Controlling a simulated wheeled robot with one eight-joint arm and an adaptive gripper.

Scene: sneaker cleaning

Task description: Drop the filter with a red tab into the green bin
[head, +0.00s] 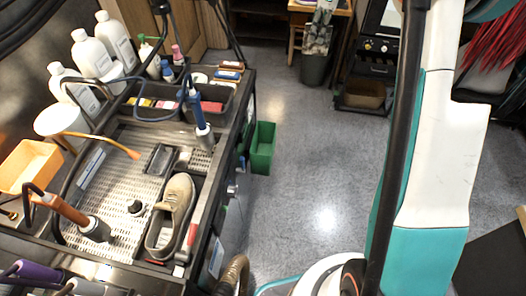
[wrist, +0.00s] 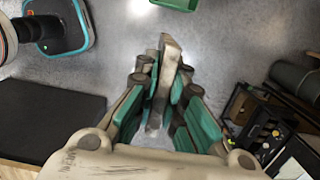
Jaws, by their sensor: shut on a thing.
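The green bin (head: 263,148) stands on the floor against the right side of the wash bench in the head view. Its edge also shows at the top of the wrist view (wrist: 176,3). My gripper (wrist: 164,75) is shut on a thin, pale beige slab, which appears to be the filter (wrist: 170,50). The slab stands out past the fingertips towards the bin's side of the wrist picture, over open floor and apart from the bin. No red tab shows on it from here. My gripper is out of the head view; only my arm shows there.
The wash bench (head: 122,180) holds a sneaker (head: 172,212), several white bottles (head: 118,38) and an orange bin (head: 30,165). A red-ended item (head: 192,238) lies by the sneaker. A grey bin (head: 316,68) stands at the back. The floor between is clear.

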